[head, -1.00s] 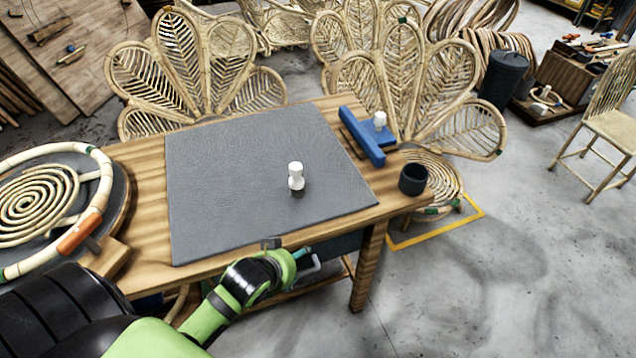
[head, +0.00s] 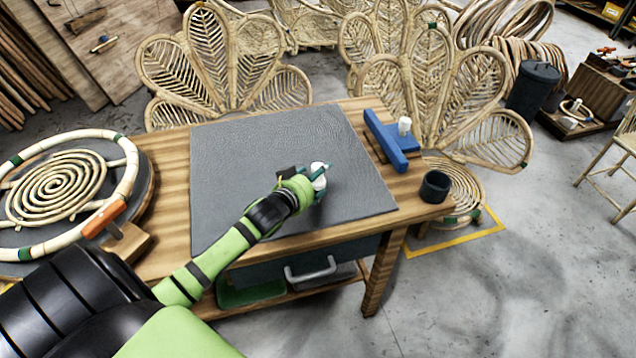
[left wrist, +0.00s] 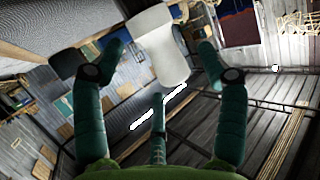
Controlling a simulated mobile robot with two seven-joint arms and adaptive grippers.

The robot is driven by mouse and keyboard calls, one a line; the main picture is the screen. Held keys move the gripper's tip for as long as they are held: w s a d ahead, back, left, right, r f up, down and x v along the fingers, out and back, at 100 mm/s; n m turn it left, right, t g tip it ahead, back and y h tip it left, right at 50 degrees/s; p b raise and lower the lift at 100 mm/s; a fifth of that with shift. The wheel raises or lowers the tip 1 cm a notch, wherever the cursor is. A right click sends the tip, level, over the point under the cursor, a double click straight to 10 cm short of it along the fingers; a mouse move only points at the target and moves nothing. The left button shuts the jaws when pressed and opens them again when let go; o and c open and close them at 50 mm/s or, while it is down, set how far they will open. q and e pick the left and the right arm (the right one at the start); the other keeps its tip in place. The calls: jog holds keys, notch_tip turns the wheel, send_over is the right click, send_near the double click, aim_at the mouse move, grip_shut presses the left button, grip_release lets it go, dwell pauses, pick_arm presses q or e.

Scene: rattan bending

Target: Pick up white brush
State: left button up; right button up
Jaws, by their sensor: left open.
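The white brush (head: 318,170) stands on the dark grey mat (head: 260,150) on the wooden table. My left gripper (head: 320,184) is at the brush, with its teal fingers around it and partly hiding it. In the left wrist view the white brush (left wrist: 158,45) shows between the spread fingers of my left gripper (left wrist: 163,50). The fingers are open, and I cannot tell whether any of them touches the brush. My right gripper is not in view.
A blue stand (head: 388,142) with a small white piece (head: 404,126) and a dark cup (head: 435,187) are at the table's right. A rattan spiral in a round frame (head: 125,160) is at the left. Rattan chair backs (head: 225,65) stand behind the table. Most of the mat is clear.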

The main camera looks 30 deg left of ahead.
aim_at(321, 182)
pick_arm(q)
jog(key=shift+x, duration=1.5)
jog(key=c, duration=1.3)
jog(key=shift+o, duration=0.2)
